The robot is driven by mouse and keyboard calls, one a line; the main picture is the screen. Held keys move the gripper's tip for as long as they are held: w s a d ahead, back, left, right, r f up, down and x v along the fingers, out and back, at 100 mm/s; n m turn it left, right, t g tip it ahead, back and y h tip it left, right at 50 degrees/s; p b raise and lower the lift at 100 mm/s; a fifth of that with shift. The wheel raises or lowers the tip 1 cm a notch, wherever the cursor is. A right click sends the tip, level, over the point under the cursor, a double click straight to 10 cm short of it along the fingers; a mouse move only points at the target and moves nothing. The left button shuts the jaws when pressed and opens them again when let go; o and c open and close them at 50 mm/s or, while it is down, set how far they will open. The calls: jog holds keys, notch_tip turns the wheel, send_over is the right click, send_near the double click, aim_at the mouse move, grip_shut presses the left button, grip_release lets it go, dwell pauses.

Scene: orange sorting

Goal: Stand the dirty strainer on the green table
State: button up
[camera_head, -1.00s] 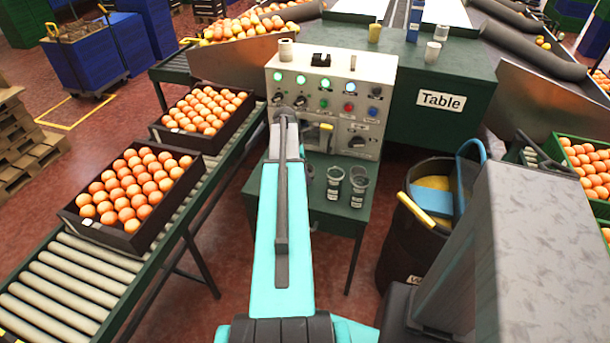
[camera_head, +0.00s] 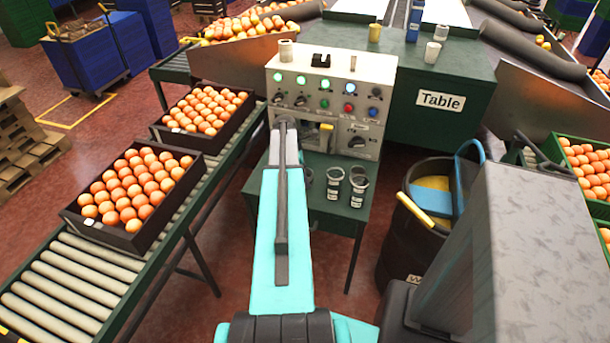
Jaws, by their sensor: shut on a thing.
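Two small grey cup-shaped vessels with pale labels, a left one (camera_head: 334,182) and a right one (camera_head: 358,189), stand upright on a low dark green stand (camera_head: 345,222) in front of the control panel. They may be strainers; I cannot tell whether either is dirty. Part of a dark thing (camera_head: 308,177) shows just left of them, mostly covered by my arm. The green table (camera_head: 470,85) with the "Table" sign is behind, to the right of the panel. My turquoise arm reaches forward to the panel; its far end hides my gripper and anything in it.
The control panel (camera_head: 340,97) rises behind the low stand. A roller conveyor (camera_head: 65,275) with two orange crates runs along the left. A dark bin (camera_head: 405,245) stands at the right. A blue carton (camera_head: 413,22) and several cups occupy the green table's back; its front top looks clear.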

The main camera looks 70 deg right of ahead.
jog(key=shift+f, duration=0.2)
jog(key=o, duration=1.1)
jog(key=shift+r, duration=0.1)
jog(key=b+v, duration=0.1)
jog(key=v, duration=1.1)
jog(key=shift+b, duration=0.4)
jog(key=shift+r, duration=0.1)
